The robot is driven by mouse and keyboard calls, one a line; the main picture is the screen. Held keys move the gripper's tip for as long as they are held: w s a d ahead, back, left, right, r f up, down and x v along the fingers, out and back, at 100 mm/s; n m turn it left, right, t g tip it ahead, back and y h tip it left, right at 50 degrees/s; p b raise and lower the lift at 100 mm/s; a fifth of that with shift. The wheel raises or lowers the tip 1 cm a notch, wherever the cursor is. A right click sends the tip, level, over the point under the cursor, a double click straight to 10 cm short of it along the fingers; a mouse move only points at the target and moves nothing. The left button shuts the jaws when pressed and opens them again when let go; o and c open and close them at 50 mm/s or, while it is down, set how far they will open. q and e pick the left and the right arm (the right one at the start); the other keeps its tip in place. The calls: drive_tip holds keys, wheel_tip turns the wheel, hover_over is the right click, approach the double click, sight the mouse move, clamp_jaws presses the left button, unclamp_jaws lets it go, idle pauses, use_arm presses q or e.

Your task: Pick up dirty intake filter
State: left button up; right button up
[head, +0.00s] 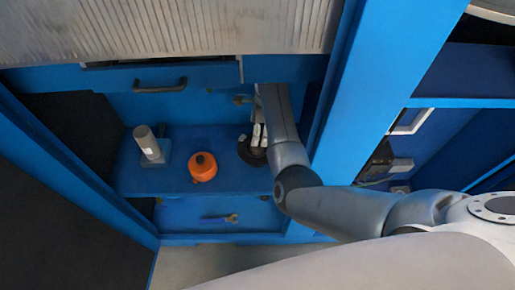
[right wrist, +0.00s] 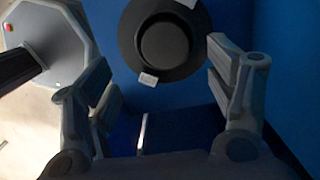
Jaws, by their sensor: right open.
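A black round part (head: 246,158) with a wide rim sits at the right end of the blue shelf. In the right wrist view the same dark round part (right wrist: 166,41) shows a raised grey middle and small pale tabs at its rim. It seems to be the dirty intake filter, but no label confirms this. My right gripper (head: 259,136) reaches down over it in the head view and partly hides it. In the right wrist view my right gripper (right wrist: 161,62) is open, with one finger on each side of the part and nothing held. My left gripper is not in view.
An orange round container (head: 203,167) stands left of the black part. A grey cylinder on a base (head: 148,144) stands farther left. A blue upright post (head: 365,90) stands close right of my right arm.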

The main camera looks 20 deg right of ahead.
sight(257, 150)
drive_tip(key=shift+w+a+f, duration=0.1)
drive_tip(key=shift+w+f, duration=0.1)
drive_tip(key=shift+f, duration=1.55)
drive_tip(key=shift+w+a+f, duration=0.1)
drive_tip(key=shift+w+f, duration=0.1)
drive_tip(key=shift+f, duration=1.5)
drive_tip(key=shift+c, duration=0.4)
drive_tip(key=c, duration=1.4)
drive_tip(key=shift+r, duration=0.15)
